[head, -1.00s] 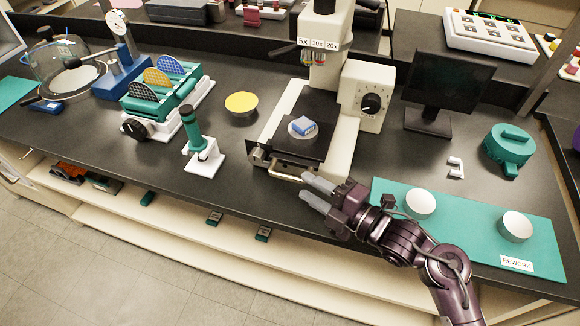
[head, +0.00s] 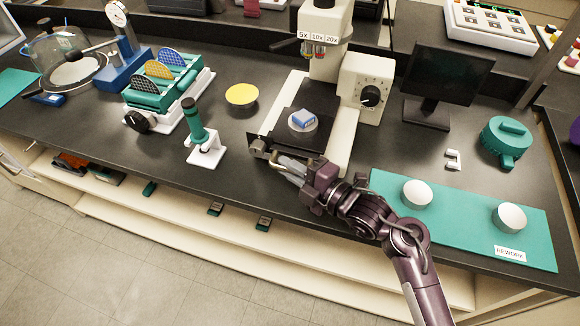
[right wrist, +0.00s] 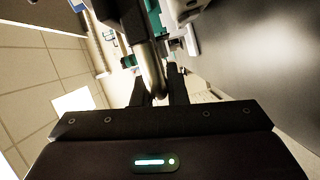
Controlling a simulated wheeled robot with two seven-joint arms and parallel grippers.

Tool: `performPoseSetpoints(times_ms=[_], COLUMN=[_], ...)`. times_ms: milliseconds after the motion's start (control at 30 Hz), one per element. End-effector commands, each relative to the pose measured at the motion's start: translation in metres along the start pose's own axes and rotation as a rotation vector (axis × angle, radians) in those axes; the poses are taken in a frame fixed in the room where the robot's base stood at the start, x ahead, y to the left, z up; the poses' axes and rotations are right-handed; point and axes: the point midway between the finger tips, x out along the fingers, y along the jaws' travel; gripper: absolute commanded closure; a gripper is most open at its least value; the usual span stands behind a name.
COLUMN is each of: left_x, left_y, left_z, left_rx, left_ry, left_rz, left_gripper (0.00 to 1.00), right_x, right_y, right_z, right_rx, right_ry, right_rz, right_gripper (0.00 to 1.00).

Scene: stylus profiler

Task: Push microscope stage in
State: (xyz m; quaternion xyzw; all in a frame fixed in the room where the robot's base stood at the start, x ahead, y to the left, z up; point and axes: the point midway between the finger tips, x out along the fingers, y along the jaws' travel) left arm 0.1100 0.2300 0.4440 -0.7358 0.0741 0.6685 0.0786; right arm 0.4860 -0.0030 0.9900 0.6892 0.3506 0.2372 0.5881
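The microscope (head: 345,115) stands at the back centre. A pale bar handle (head: 275,157) is on the stage's front. My right gripper (head: 287,166) is at this handle, reaching in from the lower right. In the right wrist view the handle (right wrist: 151,72) runs between the two fingers (right wrist: 160,88) and fills most of the gap. The fingers look closed around it, though contact is partly hidden. My left gripper is not in view.
A teal mat (head: 455,215) with two white discs lies right of my arm. A monitor (head: 445,75) stands behind it. A yellow disc (head: 241,95), a teal-handled tool (head: 200,135) and a wafer rack (head: 165,90) stand left of the stage. Bare bench lies between.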

Motion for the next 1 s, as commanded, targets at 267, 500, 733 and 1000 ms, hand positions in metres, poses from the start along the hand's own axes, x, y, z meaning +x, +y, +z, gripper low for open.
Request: performPoseSetpoints(times_ms=[267,500,733,1000], left_x=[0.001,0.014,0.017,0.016], left_y=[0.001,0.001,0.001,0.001], left_z=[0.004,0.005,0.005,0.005], left_rx=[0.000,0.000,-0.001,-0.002], left_ry=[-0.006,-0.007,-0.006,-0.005], left_rz=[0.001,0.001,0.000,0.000], left_gripper=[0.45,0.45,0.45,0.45], right_x=[0.000,0.012,0.017,0.017], right_y=[-0.001,0.003,0.008,0.008], right_z=[0.001,0.028,0.041,0.041], right_rx=[0.000,-0.006,0.002,0.003], right_ry=[0.000,0.004,0.001,0.001], right_rz=[-0.002,-0.001,-0.003,-0.003], right_gripper=[1.00,1.00,1.00,0.81])
